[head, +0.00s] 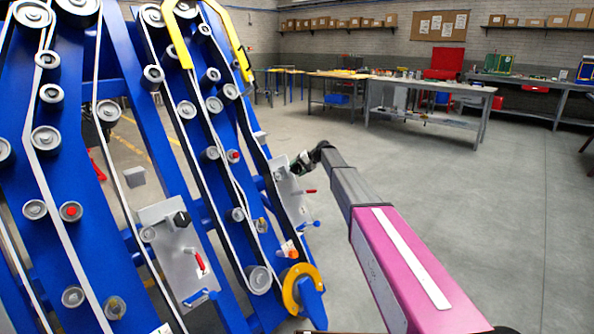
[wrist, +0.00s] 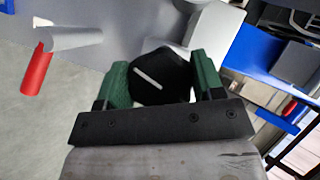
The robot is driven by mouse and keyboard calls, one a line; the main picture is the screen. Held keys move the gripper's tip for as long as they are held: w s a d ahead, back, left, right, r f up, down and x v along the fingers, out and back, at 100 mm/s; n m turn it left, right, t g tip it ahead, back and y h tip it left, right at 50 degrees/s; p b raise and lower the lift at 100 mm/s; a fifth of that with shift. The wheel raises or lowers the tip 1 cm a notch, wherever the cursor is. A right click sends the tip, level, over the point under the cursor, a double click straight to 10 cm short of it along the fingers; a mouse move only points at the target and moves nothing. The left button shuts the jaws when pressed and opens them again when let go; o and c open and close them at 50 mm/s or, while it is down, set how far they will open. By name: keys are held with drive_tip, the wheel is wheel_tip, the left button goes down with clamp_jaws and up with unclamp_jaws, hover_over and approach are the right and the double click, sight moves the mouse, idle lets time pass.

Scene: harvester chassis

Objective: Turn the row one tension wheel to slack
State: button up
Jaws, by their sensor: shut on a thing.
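The black tension wheel (wrist: 160,75) with a white pointer line sits between the green fingers of my gripper (wrist: 162,80) in the wrist view. The fingers are closed on its two sides. The pointer line slants from upper left to lower right. In the head view my gripper (head: 303,163) is at the grey plate (head: 292,205) on the right-hand blue row, and the wheel there is hidden behind it. Another black wheel (head: 182,219) shows on the plate of the row to the left.
A yellow ring (head: 290,290) is low on the right row. Workbenches (head: 430,95) stand far back. The floor to the right is clear.

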drive_tip(key=shift+f, duration=0.1)
drive_tip(key=o, duration=0.9)
drive_tip(key=shift+d, duration=0.1)
drive_tip(key=v, duration=1)
drive_tip(key=shift+d+r, duration=0.2)
drive_tip(key=shift+r, duration=0.15)
drive_tip(key=shift+s, duration=0.1)
drive_tip(key=s+d+f+h, duration=0.25)
drive_tip(key=s+f, duration=0.25)
drive_tip(key=s, duration=0.3)
drive_tip(key=s+d+f+m+h, duration=0.1)
drive_tip(key=s+d+f, duration=0.35)
drive_tip(key=s, duration=0.45)
drive_tip(key=s+d+f+h, duration=0.1)
drive_tip(key=s+d+f, duration=0.2)
drive_tip(key=s+f, duration=0.4)
drive_tip(key=s+d+f+h, duration=0.2)
drive_tip(key=s+d, duration=0.1)
drive_tip(key=s, duration=0.6)
drive_tip(key=s+d+f+h, duration=0.1)
drive_tip(key=s+d, duration=0.3)
drive_tip(key=s, duration=0.5)
drive_tip(key=s+d+f+h, duration=0.2)
drive_tip(key=s+d, duration=0.1)
drive_tip(key=s, duration=0.7)
drive_tip(key=shift+d+f+g+h, duration=0.25)
drive_tip(key=shift+f+g+h, duration=0.05)
drive_tip(key=shift+f+h, duration=0.1)
